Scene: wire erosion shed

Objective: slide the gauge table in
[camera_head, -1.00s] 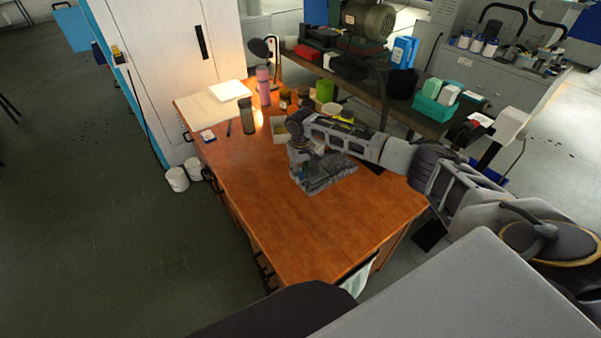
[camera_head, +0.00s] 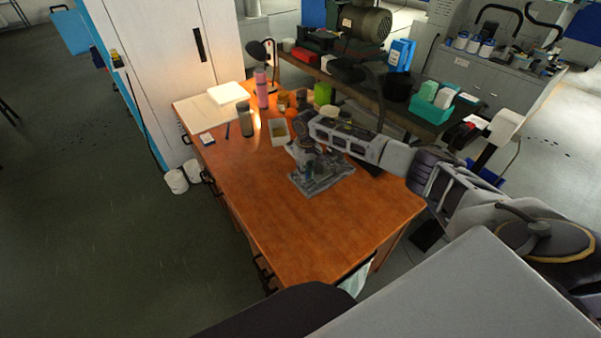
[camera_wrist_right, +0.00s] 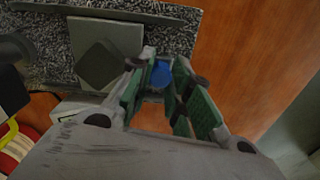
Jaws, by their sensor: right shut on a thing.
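The gauge stand with its speckled grey base (camera_head: 331,185) sits on the wooden table, below my right forearm in the head view. In the right wrist view the speckled base (camera_wrist_right: 40,73) lies across the top left, with a smooth grey square plate (camera_wrist_right: 108,50), seemingly the gauge table, on it. My right gripper (camera_wrist_right: 163,78) has green-lined fingers closed around a small blue part (camera_wrist_right: 161,73) beside the plate. How the blue part joins the plate is hidden. In the head view my right gripper (camera_head: 313,163) is at the stand, its tips hard to make out. My left gripper is not in view.
The wooden table (camera_head: 280,215) is clear toward its front. Behind the stand are a small tray (camera_head: 279,132), a dark bottle (camera_head: 247,122), a pink bottle (camera_head: 262,90) and a lamp (camera_head: 260,50). A bench (camera_head: 340,80) with bins stands beyond.

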